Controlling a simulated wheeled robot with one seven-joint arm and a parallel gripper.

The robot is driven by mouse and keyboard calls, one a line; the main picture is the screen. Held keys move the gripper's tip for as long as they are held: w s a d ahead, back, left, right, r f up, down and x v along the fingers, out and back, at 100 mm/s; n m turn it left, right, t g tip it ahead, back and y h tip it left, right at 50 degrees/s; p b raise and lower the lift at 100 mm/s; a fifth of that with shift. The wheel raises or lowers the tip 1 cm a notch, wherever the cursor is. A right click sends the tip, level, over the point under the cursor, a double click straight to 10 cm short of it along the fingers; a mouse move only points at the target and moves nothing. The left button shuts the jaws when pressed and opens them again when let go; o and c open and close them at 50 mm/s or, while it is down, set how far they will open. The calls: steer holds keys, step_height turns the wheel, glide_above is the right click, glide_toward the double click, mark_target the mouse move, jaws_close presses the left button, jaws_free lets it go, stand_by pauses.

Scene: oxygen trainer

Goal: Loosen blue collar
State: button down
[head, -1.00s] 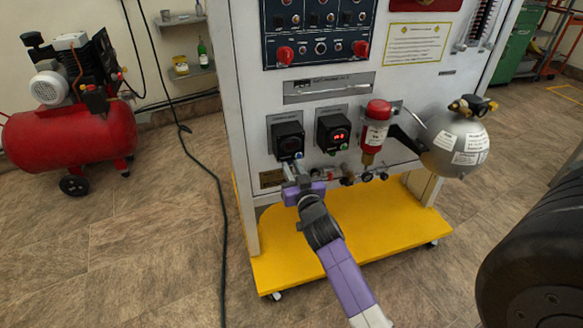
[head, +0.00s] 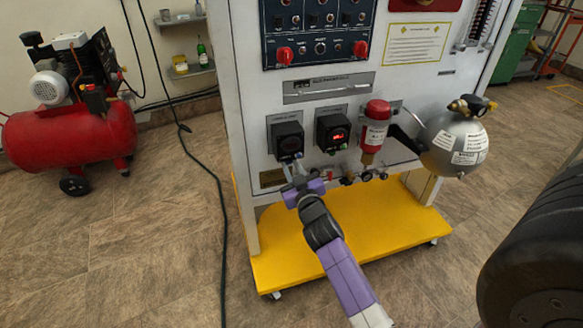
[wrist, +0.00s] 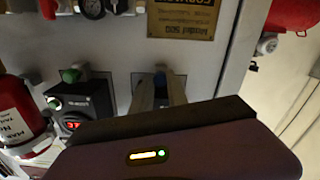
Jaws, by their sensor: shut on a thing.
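My gripper is shut on the collar. In the head view my gripper (head: 294,168) reaches up to the underside of that box, and its fingers largely hide the collar. The wrist body covers the lower part of the wrist view.
A second black gauge box (head: 332,131) with a red display has a green collar (wrist: 70,75). A red cylinder (head: 374,135) and a silver tank (head: 453,145) are further right. The yellow base (head: 345,245) extends below my arm. A red compressor (head: 70,130) stands left.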

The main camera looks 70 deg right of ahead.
steer(key=c, duration=1.3)
jaws_free()
steer(key=shift+s+a, duration=0.1)
steer(key=b+v, duration=0.1)
steer(key=v, duration=0.6)
steer(key=shift+s+a, duration=0.2)
